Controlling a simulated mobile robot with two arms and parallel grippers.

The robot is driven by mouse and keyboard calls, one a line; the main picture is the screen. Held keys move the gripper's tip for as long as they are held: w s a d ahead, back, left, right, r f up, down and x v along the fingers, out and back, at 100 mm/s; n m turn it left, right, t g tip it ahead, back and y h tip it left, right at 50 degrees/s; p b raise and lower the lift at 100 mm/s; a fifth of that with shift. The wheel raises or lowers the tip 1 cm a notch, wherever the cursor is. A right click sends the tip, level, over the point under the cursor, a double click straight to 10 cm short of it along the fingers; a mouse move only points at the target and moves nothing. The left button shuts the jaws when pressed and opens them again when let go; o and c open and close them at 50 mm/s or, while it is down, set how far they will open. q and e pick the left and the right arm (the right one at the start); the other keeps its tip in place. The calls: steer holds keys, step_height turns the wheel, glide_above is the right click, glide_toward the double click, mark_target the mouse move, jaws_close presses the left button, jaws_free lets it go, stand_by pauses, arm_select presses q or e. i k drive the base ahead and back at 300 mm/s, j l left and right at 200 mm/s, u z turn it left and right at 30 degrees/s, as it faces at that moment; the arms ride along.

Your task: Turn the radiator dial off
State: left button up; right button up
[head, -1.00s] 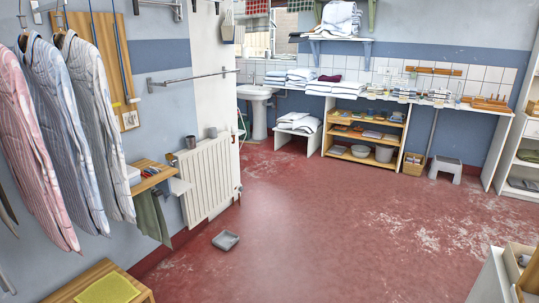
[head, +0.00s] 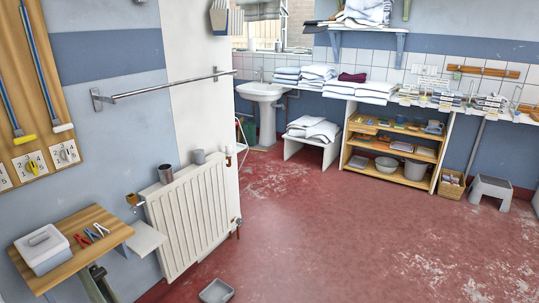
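The white ribbed radiator (head: 190,222) stands against the wall left of centre in the head view. A small brass-coloured fitting (head: 134,199) sits at its upper left corner. Another small fitting (head: 237,222) with a pipe is at its right end. I cannot tell which of these is the radiator dial, or its setting. Neither of my grippers is in view.
A grey tray (head: 216,291) lies on the floor. The red floor (head: 330,240) to the right is clear.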

mark_target(228, 147)
steer(key=i+l+u, duration=0.15)
steer(key=i, duration=0.3)
steer(key=i+u, duration=0.2)
steer(key=i, duration=0.2)
steer(key=i+l+u, duration=0.15)
steer(key=i, duration=0.25)
steer(key=i+l+u, duration=0.15)
steer(key=u, duration=0.3)
steer(key=i+l+u, duration=0.15)
steer(key=u, duration=0.35)
steer(key=l, duration=0.1)
